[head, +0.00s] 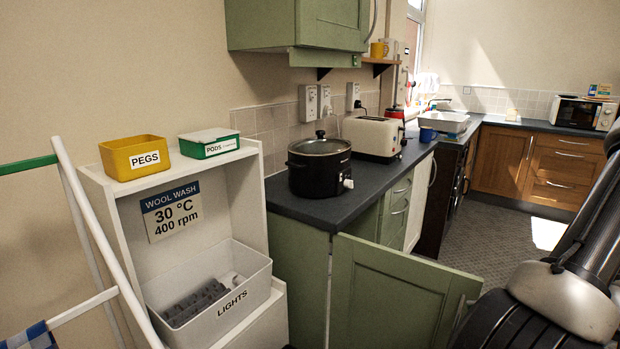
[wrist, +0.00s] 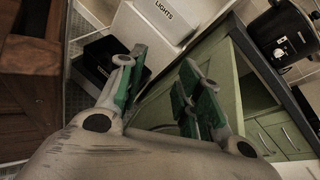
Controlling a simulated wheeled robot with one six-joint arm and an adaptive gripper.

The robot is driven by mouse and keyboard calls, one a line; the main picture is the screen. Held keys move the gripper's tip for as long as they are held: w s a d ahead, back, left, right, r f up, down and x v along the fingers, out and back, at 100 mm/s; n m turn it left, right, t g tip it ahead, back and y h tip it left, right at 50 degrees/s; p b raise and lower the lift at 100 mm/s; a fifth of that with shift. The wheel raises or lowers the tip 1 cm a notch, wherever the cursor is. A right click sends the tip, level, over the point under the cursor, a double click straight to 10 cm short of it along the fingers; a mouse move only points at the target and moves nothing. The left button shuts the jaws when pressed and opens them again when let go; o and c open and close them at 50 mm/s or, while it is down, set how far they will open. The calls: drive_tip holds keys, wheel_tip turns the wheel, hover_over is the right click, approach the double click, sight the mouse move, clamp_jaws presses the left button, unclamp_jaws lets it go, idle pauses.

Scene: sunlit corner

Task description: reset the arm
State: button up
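My gripper (wrist: 163,72) shows in the wrist view with its two green-padded fingers apart and nothing between them. It hangs in the air, with the white LIGHTS box and the green cabinet beyond it. In the head view only my dark arm shows at the right edge; the gripper itself is out of that picture.
An open green cabinet door (head: 395,295) juts out near my arm. A slow cooker (head: 319,165) and toaster (head: 373,137) stand on the counter. The LIGHTS box (head: 222,310), yellow PEGS tub (head: 134,157) and green PODS box (head: 209,143) are left. Grey floor lies beyond.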

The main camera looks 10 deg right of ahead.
drive_tip(key=a+r+n+g+h, duration=0.1)
drive_tip(key=a+r+n+h, duration=0.2)
drive_tip(key=r+n, duration=0.4)
drive_tip(key=a+r+n+g+h, duration=0.1)
drive_tip(key=a+r+n+h, duration=0.3)
drive_tip(key=r, duration=0.6)
drive_tip(key=a+r+n+g+h, duration=0.1)
drive_tip(key=a+r+n+h, duration=0.2)
drive_tip(key=r+n, duration=0.6)
drive_tip(key=shift+w+a+n+h, duration=0.15)
drive_tip(key=shift+n+h, duration=0.15)
drive_tip(key=shift+h, duration=0.6)
